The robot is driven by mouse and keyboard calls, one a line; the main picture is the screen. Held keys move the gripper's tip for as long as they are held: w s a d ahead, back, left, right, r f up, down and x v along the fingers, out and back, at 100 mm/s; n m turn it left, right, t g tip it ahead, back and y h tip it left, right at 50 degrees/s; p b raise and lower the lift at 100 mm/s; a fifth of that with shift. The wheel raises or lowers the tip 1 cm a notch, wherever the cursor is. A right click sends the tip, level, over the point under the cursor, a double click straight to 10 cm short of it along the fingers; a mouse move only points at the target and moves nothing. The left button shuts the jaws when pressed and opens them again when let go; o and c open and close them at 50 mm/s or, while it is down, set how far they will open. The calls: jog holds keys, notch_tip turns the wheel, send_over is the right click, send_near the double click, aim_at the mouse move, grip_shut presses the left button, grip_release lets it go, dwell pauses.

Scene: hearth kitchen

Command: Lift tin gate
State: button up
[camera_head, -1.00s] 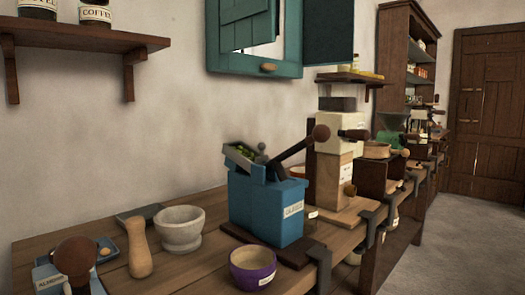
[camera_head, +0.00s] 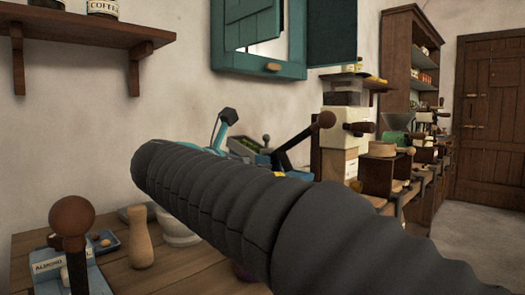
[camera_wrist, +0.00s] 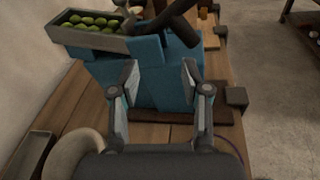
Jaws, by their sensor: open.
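A blue machine (camera_wrist: 150,72) stands on the wooden bench, ahead of my gripper (camera_wrist: 160,80) in the wrist view. The gripper's two fingers are apart with nothing between them. A grey metal trough (camera_wrist: 92,38) with green olive-like pieces sits on top; it also shows in the head view (camera_head: 243,149). A small grey knob (camera_head: 266,139) rises by the trough's right end; I cannot tell whether it belongs to the tin gate. The machine's dark lever (camera_head: 300,140) slants up to a brown ball. My arm hides most of the machine's body in the head view.
A pale mortar (camera_head: 176,229), a wooden pestle-like piece (camera_head: 140,238) and a ball-topped lever device (camera_head: 72,235) stand at the left of the bench. A cream and wood machine (camera_head: 341,145) stands beyond. A teal shutter (camera_head: 262,38) hangs above. Floor lies right of the bench.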

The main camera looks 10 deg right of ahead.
jog(key=n+t+h, duration=0.1)
jog(key=n, duration=0.1)
send_near(266, 143)
jog(key=x, duration=1)
jog(key=shift+w+d, duration=0.1)
jog(key=shift+w, duration=0.15)
grip_shut()
